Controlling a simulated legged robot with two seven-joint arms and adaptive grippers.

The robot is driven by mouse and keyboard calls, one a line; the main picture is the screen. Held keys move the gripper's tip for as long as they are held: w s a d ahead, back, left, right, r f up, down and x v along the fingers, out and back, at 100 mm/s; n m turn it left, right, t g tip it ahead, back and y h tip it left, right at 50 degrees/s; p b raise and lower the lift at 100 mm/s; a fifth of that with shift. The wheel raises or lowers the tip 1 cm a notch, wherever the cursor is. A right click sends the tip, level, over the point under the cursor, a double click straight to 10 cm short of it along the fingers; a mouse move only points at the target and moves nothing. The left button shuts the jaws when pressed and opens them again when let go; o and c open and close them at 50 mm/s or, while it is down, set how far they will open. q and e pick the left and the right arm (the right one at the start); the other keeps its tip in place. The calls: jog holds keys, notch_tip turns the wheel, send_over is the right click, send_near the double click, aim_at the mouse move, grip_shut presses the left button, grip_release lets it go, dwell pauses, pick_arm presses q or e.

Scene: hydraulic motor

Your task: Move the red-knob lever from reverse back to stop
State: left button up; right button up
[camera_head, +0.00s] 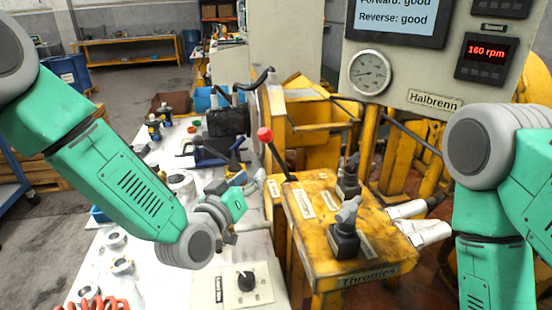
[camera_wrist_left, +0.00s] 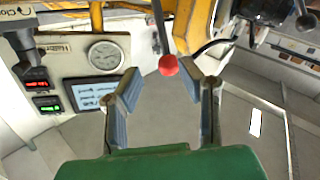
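The red knob (camera_head: 265,134) tops a dark lever (camera_head: 279,163) that leans to the left out of the yellow throttle box (camera_head: 355,262). My left gripper (camera_head: 262,181) is left of the lever and below the knob in the head view. In the left wrist view the red knob (camera_wrist_left: 168,65) lies between and just beyond the open fingertips (camera_wrist_left: 161,84), with no contact visible. The lever's labels are too small to read.
Two grey-handled levers (camera_head: 346,225) stand on the box. A control panel (camera_head: 405,95) behind reads 160 rpm, and its screen (camera_head: 398,18) says forward and reverse good. A white table (camera_head: 150,265) with parts and a dial box (camera_head: 243,284) lies left.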

aim_at(273, 152)
pick_arm(q)
jog(key=x, duration=1.2)
jog(key=shift+w+d+f+b, duration=0.15)
jog(key=shift+w+b, duration=0.2)
jog(key=shift+w, duration=0.4)
grip_shut()
